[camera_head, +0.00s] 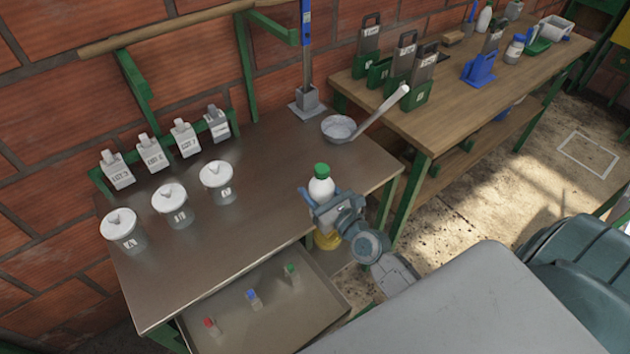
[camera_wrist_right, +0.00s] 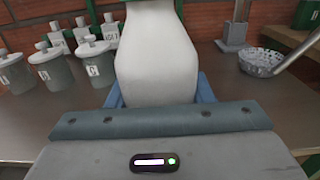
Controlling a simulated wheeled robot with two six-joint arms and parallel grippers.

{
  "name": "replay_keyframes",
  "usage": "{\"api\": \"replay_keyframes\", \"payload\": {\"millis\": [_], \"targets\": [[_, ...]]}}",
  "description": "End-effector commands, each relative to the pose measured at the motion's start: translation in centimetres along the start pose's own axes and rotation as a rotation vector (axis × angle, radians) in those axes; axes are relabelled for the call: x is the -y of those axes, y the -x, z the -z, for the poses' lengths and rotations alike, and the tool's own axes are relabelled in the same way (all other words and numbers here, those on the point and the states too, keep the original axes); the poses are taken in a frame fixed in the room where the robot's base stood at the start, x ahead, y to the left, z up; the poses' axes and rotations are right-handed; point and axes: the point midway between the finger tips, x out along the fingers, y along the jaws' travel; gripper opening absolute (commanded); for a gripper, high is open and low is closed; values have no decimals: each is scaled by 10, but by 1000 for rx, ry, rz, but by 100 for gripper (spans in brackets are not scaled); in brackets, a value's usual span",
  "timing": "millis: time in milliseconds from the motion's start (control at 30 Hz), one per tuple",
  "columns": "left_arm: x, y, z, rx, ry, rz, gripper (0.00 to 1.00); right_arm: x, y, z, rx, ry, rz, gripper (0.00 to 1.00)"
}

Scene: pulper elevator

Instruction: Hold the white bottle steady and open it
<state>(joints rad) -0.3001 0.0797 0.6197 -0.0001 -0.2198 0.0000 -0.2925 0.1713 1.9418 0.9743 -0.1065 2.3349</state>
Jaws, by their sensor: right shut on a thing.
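The white bottle (camera_head: 321,187) with a green cap (camera_head: 322,170) stands upright at the front right edge of the metal table. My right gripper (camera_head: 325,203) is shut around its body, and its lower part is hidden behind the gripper. The cap is on the bottle in the head view. My left gripper is not in view.
Lidded grey pots (camera_head: 170,201) and labelled containers (camera_head: 152,154) stand on the left of the metal table (camera_head: 262,170). A ladle (camera_head: 340,128) lies behind the bottle. An open drawer (camera_head: 232,318) below holds small bottles. The table's middle is clear.

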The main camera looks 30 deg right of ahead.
Motion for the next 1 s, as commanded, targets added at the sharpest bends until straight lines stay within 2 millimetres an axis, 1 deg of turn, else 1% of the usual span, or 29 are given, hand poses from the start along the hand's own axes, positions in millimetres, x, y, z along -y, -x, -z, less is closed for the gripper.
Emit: {"api": "replay_keyframes", "payload": {"millis": [200,233,367,400,433,667,767,867,1000], "targets": [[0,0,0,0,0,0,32,0,0,-1,2,0,0,17],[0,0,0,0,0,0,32,0,0,-1,2,0,0,43],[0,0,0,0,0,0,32,0,0,-1,2,0,0,17],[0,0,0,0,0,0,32,0,0,-1,2,0,0,10],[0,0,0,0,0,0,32,0,0,-1,2,0,0,6],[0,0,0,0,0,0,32,0,0,-1,2,0,0,6],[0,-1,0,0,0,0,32,-4,1,-2,4,-1,0,6],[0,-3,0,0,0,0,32,-18,7,-9,10,-4,0,6],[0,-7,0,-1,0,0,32,-45,20,-27,19,-8,17,6]]}}
